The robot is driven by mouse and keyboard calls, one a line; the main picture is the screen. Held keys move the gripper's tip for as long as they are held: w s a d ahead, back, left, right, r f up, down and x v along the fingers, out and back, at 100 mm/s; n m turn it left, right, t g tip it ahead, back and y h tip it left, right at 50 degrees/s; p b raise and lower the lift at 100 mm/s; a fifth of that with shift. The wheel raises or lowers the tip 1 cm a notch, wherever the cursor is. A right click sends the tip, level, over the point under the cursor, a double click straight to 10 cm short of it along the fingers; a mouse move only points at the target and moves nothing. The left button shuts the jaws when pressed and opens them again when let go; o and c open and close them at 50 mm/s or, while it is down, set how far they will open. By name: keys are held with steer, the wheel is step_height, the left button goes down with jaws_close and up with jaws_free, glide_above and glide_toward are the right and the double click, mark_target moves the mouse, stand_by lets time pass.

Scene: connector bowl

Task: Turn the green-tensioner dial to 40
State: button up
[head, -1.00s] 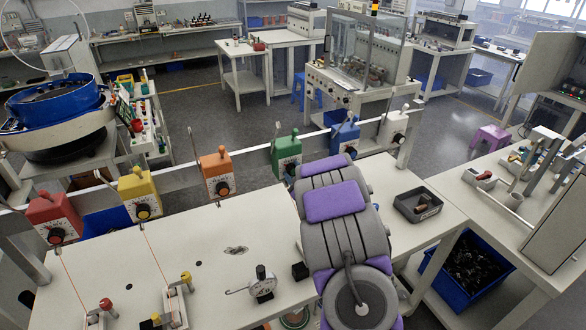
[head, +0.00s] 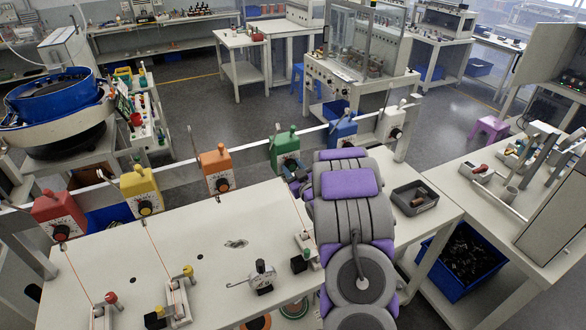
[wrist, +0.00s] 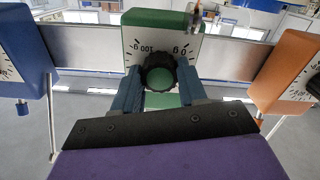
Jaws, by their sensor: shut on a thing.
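The green tensioner (head: 284,148) sits on the rail between the orange and blue ones. In the wrist view its green body (wrist: 170,22) is in the upper middle, with a dark ribbed dial knob (wrist: 160,74) below a white scale. My gripper (wrist: 157,88) is shut on this knob, one blue finger on each side. A few scale figures show around the knob, but I cannot tell the dial's setting. In the head view my gripper (head: 297,178) is at the green tensioner's front, and the dial is mostly hidden.
Red (head: 59,214), yellow (head: 140,191), orange (head: 217,170), blue (head: 343,128) and white (head: 391,124) tensioners share the rail. The white table (head: 190,240) below bears several small fixtures. A dark tray (head: 414,197) stands right of my arm.

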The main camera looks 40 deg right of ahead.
steer(key=shift+f, duration=0.3)
steer(key=o, duration=0.9)
steer(key=shift+w, duration=0.1)
steer(key=shift+o, duration=0.8)
steer(key=shift+d+r, duration=0.1)
steer(key=p+v, duration=0.8)
steer(key=v, duration=0.9)
steer(key=shift+s, duration=0.25)
